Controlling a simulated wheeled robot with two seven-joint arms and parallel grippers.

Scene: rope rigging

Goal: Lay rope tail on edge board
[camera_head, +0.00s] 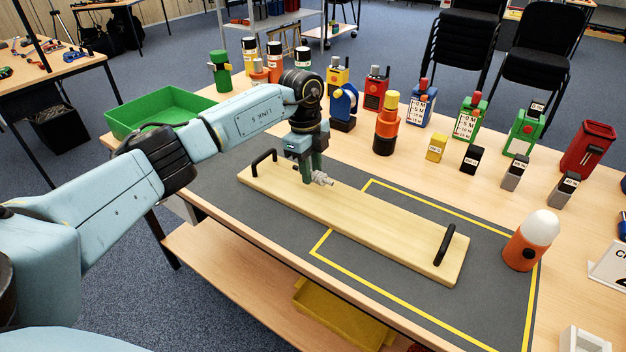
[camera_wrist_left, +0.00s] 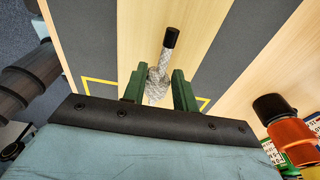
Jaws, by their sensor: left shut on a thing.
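The edge board (camera_head: 370,227) is a long pale wooden plank with a black handle near each end, lying on the dark mat. My left gripper (camera_head: 308,181) is over the board's left half, pointing down. In the left wrist view its green fingers (camera_wrist_left: 160,88) are shut on the grey-white rope tail (camera_wrist_left: 154,84). The rope tail's black end (camera_wrist_left: 171,37) sticks out past the fingers, over the board (camera_wrist_left: 140,25). In the head view the rope tail (camera_head: 323,178) shows as a short light piece at the fingertips. I cannot tell whether it touches the board. My right gripper is in neither view.
Yellow tape (camera_head: 322,242) marks a rectangle on the dark mat (camera_head: 215,180). An orange bottle with a white top (camera_head: 532,240) stands at the mat's right end. A green tray (camera_head: 160,108) is at the back left; several bottles and boxes line the back.

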